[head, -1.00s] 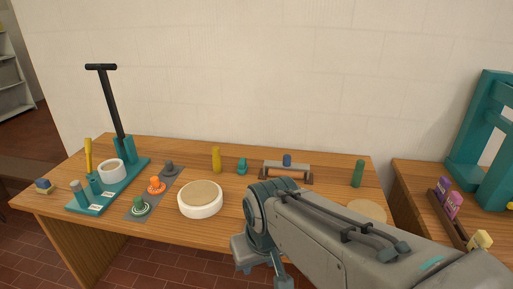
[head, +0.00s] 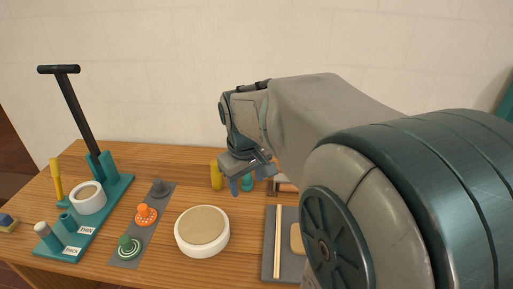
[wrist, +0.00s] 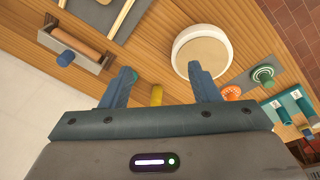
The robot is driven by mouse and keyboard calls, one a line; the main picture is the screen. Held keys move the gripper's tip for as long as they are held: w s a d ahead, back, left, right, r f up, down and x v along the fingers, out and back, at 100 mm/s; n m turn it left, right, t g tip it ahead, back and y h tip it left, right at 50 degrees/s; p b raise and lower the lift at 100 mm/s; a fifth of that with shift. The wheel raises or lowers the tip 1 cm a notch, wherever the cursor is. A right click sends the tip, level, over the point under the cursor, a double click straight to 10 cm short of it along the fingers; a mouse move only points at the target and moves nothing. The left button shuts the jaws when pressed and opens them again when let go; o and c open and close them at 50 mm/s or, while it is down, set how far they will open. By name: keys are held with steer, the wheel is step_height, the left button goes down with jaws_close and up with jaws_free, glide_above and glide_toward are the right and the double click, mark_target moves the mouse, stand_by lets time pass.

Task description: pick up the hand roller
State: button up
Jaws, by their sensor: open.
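What looks like the hand roller, a wooden cylinder in a grey frame with a blue knob (wrist: 75,46), lies at the upper left of the wrist view. In the head view only its left end (head: 282,186) shows; my arm hides the rest. My gripper (head: 253,182) is open and empty above the back of the table, to the left of the roller. In the wrist view its two fingers (wrist: 162,76) are wide apart, pointing towards the table, with the roller outside them.
A yellow bottle-like piece (head: 216,175) and a small teal piece (head: 247,184) stand close to my gripper. A round white-rimmed disc (head: 202,232) lies in front. A grey board (head: 269,250) with rods is right of it. A teal stand (head: 112,195) with a black T-handle is left.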

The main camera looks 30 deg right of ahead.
steer(key=w+d+f+n+g+p, duration=0.2)
steer(key=w+d+n, duration=0.2)
steer(key=w+d, duration=1.2)
steer(key=d+f+n+y+p, duration=0.1)
steer(key=d+f, duration=0.3)
steer(key=d, duration=0.9)
steer(key=f, duration=0.5)
steer(key=f+p, duration=0.1)
steer(key=f, duration=0.2)
steer(key=shift+s+d, duration=0.1)
steer(key=shift+d, duration=0.2)
steer(key=shift+a+f+p, duration=0.2)
steer(key=shift+f+p, duration=0.3)
steer(key=shift+f, duration=1.1)
steer(key=shift+a+f+p, duration=0.15)
steer(key=shift+f+p, duration=0.35)
steer(key=shift+f, duration=1.05)
steer(key=shift+c, duration=0.4)
jaws_close()
steer(key=shift+r, duration=0.1)
